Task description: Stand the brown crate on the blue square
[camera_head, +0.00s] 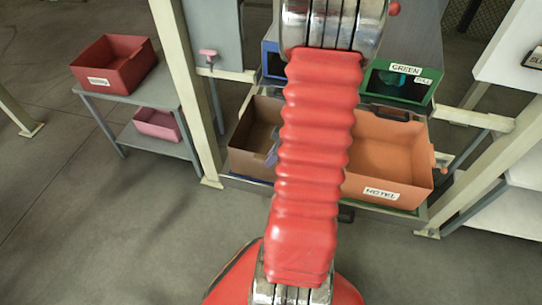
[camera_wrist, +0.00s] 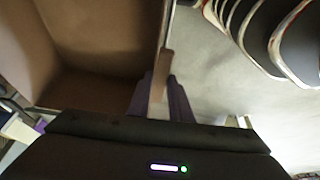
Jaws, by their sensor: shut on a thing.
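The brown crate (camera_head: 248,135) is at the left of the low rack, left of the orange crate and partly hidden behind my arm. In the wrist view its open inside and walls (camera_wrist: 95,35) fill the upper left. My gripper (camera_wrist: 160,88) is shut on the crate's side wall near the rim, with purple fingers beside that wall. In the head view only a bit of a finger (camera_head: 272,157) shows beside my arm. The blue square is not clearly visible; a thin bluish strip (camera_head: 236,178) shows under the crate's front edge. I cannot tell whether the crate touches it.
The orange crate (camera_head: 390,150), with a white label, stands on a green-edged spot at right. Blue (camera_head: 270,62) and green-framed (camera_head: 400,82) bins sit above. A cream post (camera_head: 185,85) stands close left. Red (camera_head: 115,65) and pink crates are on a side table. Front floor is clear.

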